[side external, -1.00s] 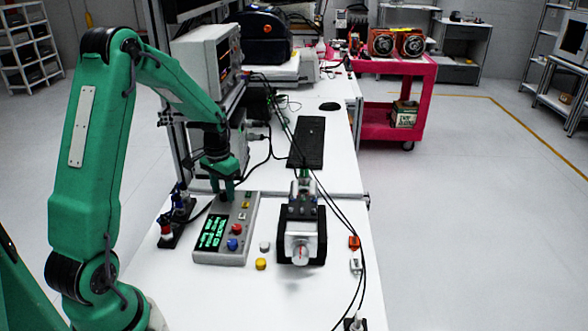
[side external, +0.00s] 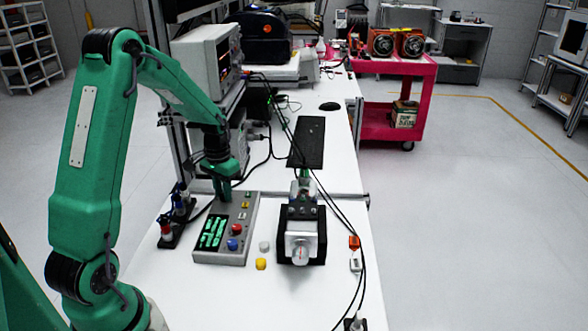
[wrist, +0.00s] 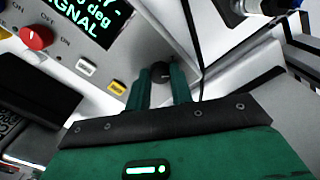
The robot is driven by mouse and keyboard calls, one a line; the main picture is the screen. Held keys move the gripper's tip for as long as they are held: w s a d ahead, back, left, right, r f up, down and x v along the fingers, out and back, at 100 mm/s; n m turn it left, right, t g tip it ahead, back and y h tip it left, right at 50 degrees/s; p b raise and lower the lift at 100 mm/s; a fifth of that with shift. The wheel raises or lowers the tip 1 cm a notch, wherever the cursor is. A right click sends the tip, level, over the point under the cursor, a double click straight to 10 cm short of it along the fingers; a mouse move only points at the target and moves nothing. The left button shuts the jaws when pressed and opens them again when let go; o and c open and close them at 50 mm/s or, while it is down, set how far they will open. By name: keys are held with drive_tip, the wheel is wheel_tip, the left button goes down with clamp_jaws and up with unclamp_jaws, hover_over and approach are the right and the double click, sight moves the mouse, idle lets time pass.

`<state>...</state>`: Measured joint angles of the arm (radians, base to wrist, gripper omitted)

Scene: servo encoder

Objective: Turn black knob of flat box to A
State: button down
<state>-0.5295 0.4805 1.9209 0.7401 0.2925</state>
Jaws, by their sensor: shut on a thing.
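The grey flat box (side external: 240,255) lies on the white bench, with a green-lettered display (side external: 213,232). In the wrist view its panel (wrist: 150,20) fills the top left, and the display (wrist: 88,17) is partly cut off. The black knob (wrist: 160,72) sits near the panel's edge, between my fingers. My gripper (wrist: 161,82) is shut on it; the gripper also shows over the far left end of the box in the side view (side external: 222,194). The fingers hide the knob there. The letter A by the knob and the pointer cannot be read.
A red knob (side external: 236,229) and a blue knob (side external: 232,244) are on the box. A clamped silver servo unit (side external: 301,243) stands to its right. Loose yellow (side external: 261,264) and white (side external: 265,246) caps lie between. Black cables cross the bench.

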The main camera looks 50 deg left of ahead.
drive_tip(key=n, duration=0.4)
drive_tip(key=shift+n, duration=2.1)
drive_tip(key=c, duration=1.2)
unclamp_jaws()
drive_tip(key=shift+c, duration=0.2)
drive_tip(key=shift+r, duration=0.1)
drive_tip(key=shift+r, duration=3.8)
